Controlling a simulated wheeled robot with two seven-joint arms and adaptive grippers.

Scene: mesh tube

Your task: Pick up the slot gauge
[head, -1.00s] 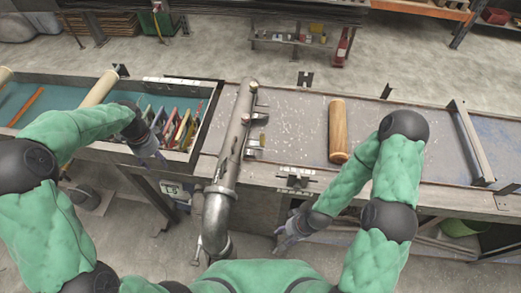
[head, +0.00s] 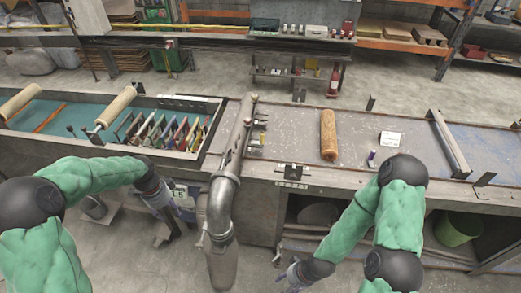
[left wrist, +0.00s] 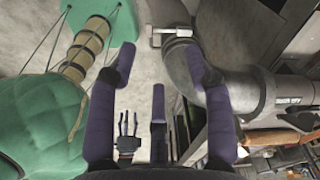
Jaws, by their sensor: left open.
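I cannot tell for sure which thing is the slot gauge. Several flat coloured tools (head: 165,132) stand in a row in the teal-lined tray at the left of the bench; they are small and overlap. My left gripper (head: 163,200) is in front of the bench edge, below and apart from these tools. In the left wrist view the purple fingers of my left gripper (left wrist: 158,75) are spread with nothing between them. My right gripper (head: 290,277) hangs low in front of the bench, too small to show whether its fingers are apart.
A grey pipe (head: 232,140) crosses the bench and bends down in front, right of my left gripper. A brown roll (head: 328,135), a white card (head: 390,138) and a small purple item (head: 371,158) lie on the right bench top (head: 285,130). A green bin (head: 457,225) stands below.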

